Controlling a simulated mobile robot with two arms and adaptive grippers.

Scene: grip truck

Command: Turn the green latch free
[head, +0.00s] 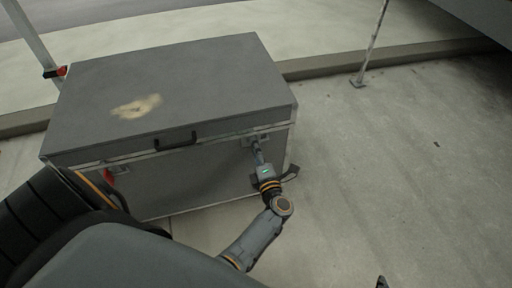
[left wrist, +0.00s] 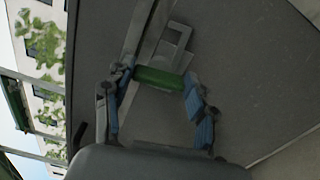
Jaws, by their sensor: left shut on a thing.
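The grey case (head: 160,95) stands on the pavement with its lid down and a black handle (head: 176,140) on its front. The green latch (left wrist: 160,78) is at the case front in the left wrist view, below a metal hasp plate (left wrist: 172,45). My left gripper (head: 257,152) is at the right part of the case front, just under the lid edge. Its blue-padded fingers are shut on the green latch, one at each end of it. In the head view the gripper hides the latch. My right gripper does not clearly show.
A red latch (head: 109,176) is at the left of the case front. A kerb (head: 330,66) runs behind the case, with a metal post (head: 372,45) to the right. The pavement (head: 400,160) right of the case is clear.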

